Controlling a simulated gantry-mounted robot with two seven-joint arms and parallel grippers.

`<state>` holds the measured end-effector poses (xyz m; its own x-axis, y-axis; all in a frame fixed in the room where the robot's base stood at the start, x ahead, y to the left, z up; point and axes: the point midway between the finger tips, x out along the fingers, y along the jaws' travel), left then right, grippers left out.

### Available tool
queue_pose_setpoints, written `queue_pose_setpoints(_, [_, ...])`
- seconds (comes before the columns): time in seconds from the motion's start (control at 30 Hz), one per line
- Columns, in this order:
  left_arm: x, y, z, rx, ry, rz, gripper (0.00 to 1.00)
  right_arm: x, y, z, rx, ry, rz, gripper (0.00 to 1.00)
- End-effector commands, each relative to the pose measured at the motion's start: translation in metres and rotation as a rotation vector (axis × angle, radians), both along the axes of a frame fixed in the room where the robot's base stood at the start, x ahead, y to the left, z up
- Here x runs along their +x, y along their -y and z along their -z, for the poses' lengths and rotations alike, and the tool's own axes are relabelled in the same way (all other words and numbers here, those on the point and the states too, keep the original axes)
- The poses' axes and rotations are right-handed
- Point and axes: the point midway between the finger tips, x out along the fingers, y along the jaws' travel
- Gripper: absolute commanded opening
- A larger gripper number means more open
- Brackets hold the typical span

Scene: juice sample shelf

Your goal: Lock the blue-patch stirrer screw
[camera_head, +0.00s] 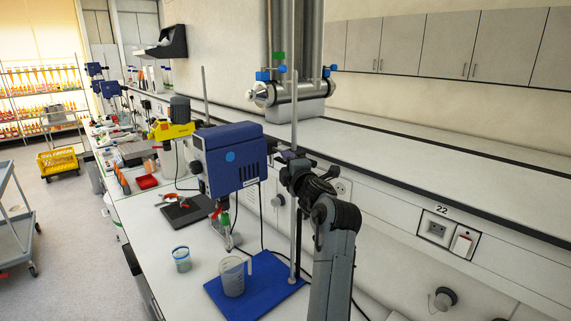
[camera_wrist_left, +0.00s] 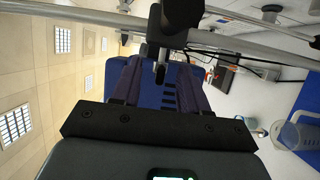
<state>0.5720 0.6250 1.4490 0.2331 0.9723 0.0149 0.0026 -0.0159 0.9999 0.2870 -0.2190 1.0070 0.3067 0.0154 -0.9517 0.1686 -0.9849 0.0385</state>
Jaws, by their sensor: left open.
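The stirrer (camera_head: 236,160) is a blue motor box with a light-blue round patch on its side, clamped to an upright metal rod (camera_head: 294,110). Its dark clamp (camera_head: 290,156) sits on the rod behind the box. My left gripper (camera_head: 300,172) is at the clamp, partly hidden by my own arm. My right gripper is not in view.
A beaker (camera_head: 233,278) stands on the blue base plate (camera_head: 262,285) under the stirrer. A small jar (camera_head: 181,259) stands to its left. A black hotplate (camera_head: 188,210) and a yellow device (camera_head: 172,130) are farther back. A wall ledge (camera_head: 400,165) runs along the right.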

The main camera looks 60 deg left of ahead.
Motion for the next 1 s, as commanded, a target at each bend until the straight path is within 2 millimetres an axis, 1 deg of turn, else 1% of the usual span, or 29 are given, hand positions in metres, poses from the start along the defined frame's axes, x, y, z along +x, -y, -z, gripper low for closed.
queue_pose_setpoints(0.03, [-0.001, 0.009, 0.003, 0.000, 0.002, 0.003, 0.44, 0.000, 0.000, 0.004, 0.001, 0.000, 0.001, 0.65])
queue_pose_setpoints(0.2, [-0.008, 0.039, 0.003, -0.001, 0.003, 0.004, 0.44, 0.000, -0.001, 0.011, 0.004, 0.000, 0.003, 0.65])
queue_pose_setpoints(0.3, [-0.012, 0.054, 0.003, 0.000, 0.002, 0.002, 0.44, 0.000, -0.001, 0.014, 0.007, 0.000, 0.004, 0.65])
queue_pose_setpoints(0.43, [-0.016, 0.071, 0.003, 0.000, 0.001, 0.003, 0.44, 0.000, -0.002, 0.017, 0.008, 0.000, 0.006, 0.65])
queue_pose_setpoints(0.63, [-0.020, 0.083, 0.002, 0.000, 0.001, 0.001, 0.44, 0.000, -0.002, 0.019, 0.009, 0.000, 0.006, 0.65])
queue_pose_setpoints(1.0, [-0.020, 0.084, 0.001, 0.001, 0.000, 0.001, 0.44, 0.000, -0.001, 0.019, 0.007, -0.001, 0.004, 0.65])
